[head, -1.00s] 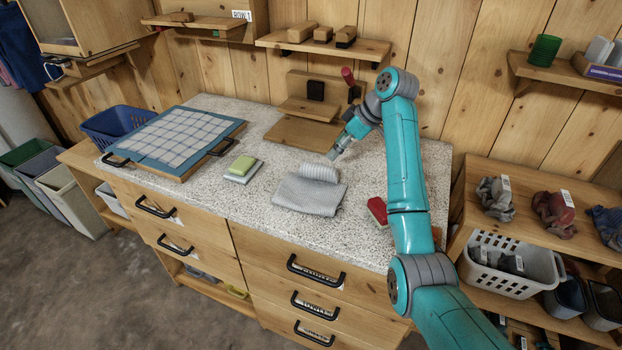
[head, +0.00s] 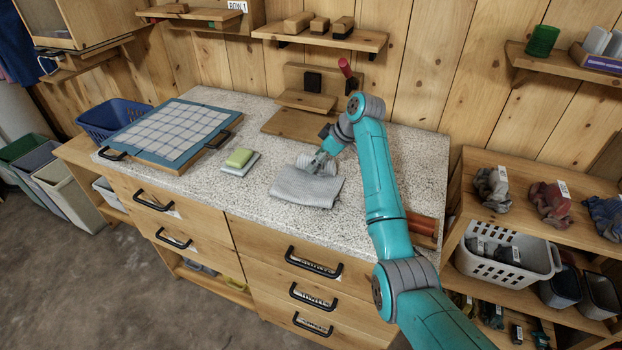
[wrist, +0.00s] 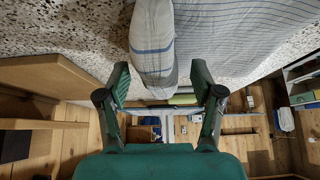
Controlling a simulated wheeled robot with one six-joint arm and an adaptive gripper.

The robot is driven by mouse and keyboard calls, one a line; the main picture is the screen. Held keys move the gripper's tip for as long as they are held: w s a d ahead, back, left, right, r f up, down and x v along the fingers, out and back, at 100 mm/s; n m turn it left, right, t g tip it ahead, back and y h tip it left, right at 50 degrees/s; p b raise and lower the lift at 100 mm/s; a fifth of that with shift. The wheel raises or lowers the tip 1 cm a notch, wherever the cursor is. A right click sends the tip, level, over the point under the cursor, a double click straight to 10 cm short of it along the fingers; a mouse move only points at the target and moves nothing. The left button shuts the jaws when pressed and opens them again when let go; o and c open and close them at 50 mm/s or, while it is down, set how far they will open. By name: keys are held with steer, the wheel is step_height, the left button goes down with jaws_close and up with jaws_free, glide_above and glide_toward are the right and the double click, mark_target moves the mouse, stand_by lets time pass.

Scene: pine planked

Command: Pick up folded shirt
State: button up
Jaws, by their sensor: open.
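The folded shirt (head: 306,188) is a light grey cloth lying on the speckled countertop, with a thick rolled fold along its back edge. In the wrist view the shirt (wrist: 225,40) shows faint stripes, and its rolled fold (wrist: 152,45) points down between my fingers. My gripper (head: 312,165) is at the rolled fold, and its arm hides part of the area behind. In the wrist view my gripper (wrist: 162,82) is open, one finger on each side of the fold's end, with a gap on both sides.
A small stack with a green sponge (head: 239,158) lies left of the shirt. A blue-edged board (head: 222,122) with a checked cloth stands further left. A wooden stand (head: 285,125) is behind the shirt. A reddish block (head: 421,222) lies right of my arm. The counter's front is clear.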

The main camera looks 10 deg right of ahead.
jaws_close()
